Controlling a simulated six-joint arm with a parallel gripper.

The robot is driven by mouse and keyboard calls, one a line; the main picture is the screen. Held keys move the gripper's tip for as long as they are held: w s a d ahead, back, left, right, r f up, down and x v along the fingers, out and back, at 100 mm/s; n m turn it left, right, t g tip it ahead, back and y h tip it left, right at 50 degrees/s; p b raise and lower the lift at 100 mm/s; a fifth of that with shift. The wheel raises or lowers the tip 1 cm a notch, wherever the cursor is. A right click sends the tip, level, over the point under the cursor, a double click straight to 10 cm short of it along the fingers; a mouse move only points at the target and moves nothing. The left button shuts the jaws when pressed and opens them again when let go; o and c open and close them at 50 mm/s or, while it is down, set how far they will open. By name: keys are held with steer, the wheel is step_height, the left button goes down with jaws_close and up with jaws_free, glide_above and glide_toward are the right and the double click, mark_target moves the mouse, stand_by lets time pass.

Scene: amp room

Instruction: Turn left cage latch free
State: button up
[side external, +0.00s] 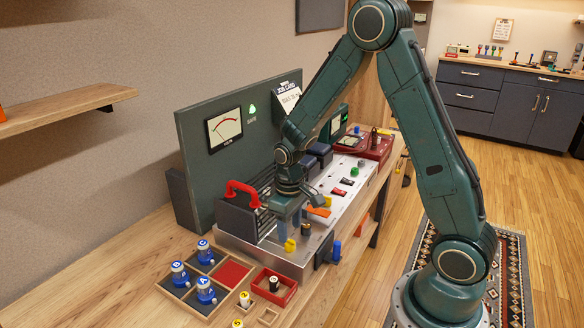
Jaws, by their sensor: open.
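A dark cage (236,218) with a red handle (243,187) on top stands at the near left end of the metal chassis. A small yellow piece (290,245), which looks like a latch, stands at the chassis's near edge, to the right of the cage. Another yellow piece (326,202) lies farther back on the right. My gripper (289,224) points down beside the cage, open, with its fingers just above the nearer yellow piece. I cannot tell whether they touch it. My gripper and wrist hide part of the cage's right side.
A green panel with a meter (224,128) stands behind the chassis (265,258). A black knob (305,229) is close right of my gripper. A wooden tray (172,284) with blue-capped tubes and a red box (287,282) stand in front. The bench's near left is bare.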

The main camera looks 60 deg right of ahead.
mark_target(290, 240)
steer(key=shift+f, duration=2.05)
steer(key=c, duration=1)
